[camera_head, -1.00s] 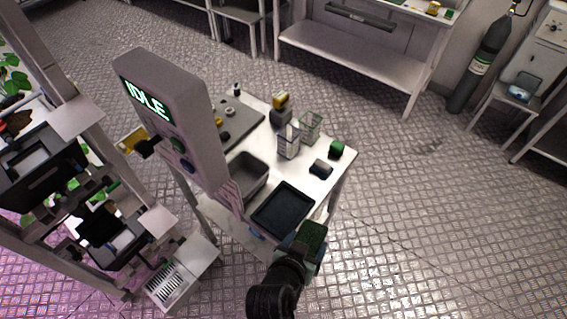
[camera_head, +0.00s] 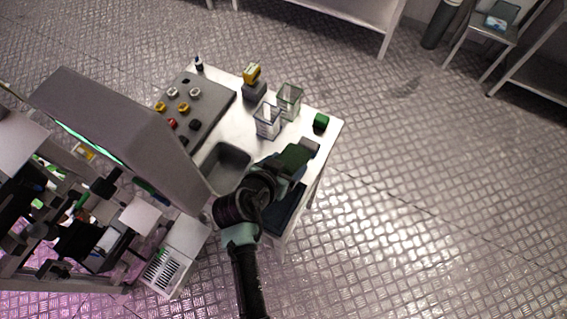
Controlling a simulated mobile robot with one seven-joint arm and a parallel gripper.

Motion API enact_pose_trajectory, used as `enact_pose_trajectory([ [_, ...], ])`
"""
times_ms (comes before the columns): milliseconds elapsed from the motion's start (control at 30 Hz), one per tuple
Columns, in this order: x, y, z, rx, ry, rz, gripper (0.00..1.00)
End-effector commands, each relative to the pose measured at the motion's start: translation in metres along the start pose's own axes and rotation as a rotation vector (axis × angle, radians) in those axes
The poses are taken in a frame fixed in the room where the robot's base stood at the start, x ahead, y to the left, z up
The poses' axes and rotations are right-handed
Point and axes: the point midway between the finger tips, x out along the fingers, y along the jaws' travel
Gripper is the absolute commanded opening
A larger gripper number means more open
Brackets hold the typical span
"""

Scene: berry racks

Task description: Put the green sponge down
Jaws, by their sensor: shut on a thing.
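I cannot tell whether the sponge touches the table or that block.
A dark tray (camera_head: 286,211) lies at the near table edge, partly hidden by my arm. A grey basin (camera_head: 224,160) is left of my gripper. Two clear containers (camera_head: 267,124) (camera_head: 289,98) and a yellow-topped grey block (camera_head: 254,88) stand behind. A grey panel with knobs (camera_head: 207,100) is at the left.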

Motion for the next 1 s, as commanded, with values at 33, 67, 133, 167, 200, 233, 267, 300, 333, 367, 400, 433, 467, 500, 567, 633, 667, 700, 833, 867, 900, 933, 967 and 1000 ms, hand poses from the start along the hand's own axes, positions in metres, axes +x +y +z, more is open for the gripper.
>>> enact_pose_trajectory([
  [33,0.003,0.000,0.002,-0.001,0.000,0.001,0.00],
  [67,0.004,0.000,0.004,-0.001,0.000,0.001,0.00],
  [133,0.009,-0.001,0.010,-0.001,-0.002,0.001,0.00],
  [167,0.011,-0.001,0.013,-0.002,-0.002,0.001,0.00],
  [200,0.015,-0.001,0.018,-0.002,-0.002,0.000,0.00],
  [233,0.019,-0.001,0.021,-0.003,-0.002,0.001,0.00],
  [267,0.021,-0.002,0.023,-0.001,-0.001,0.000,0.00],
  [300,0.025,-0.002,0.027,-0.001,-0.001,0.001,0.00],
  [333,0.027,-0.002,0.029,-0.001,0.000,0.000,0.00],
  [367,0.028,-0.002,0.031,-0.001,0.001,0.000,0.00],
  [400,0.030,-0.002,0.032,0.000,0.001,-0.001,0.00],
  [433,0.030,-0.002,0.033,0.000,0.001,-0.001,0.00],
  [467,0.031,-0.002,0.034,0.000,0.001,-0.001,0.00],
  [500,0.031,-0.002,0.034,0.000,0.001,-0.001,0.00],
  [567,0.031,-0.002,0.034,0.001,0.001,-0.001,0.00],
  [633,0.031,-0.002,0.034,0.001,0.001,-0.001,0.00],
  [667,0.031,-0.002,0.034,0.001,0.001,-0.001,0.00],
  [700,0.031,-0.002,0.035,0.001,0.001,-0.001,0.00],
  [833,0.033,-0.002,0.037,0.001,0.001,-0.001,0.80],
  [867,0.033,-0.002,0.036,0.001,0.001,-0.001,0.85],
  [900,0.033,-0.002,0.036,0.001,0.001,-0.001,0.93],
  [933,0.033,-0.002,0.036,0.001,0.001,-0.001,0.98],
  [967,0.033,-0.002,0.036,0.001,0.001,-0.001,1.00],
  [1000,0.033,-0.002,0.036,0.001,0.001,-0.001,1.00],
])
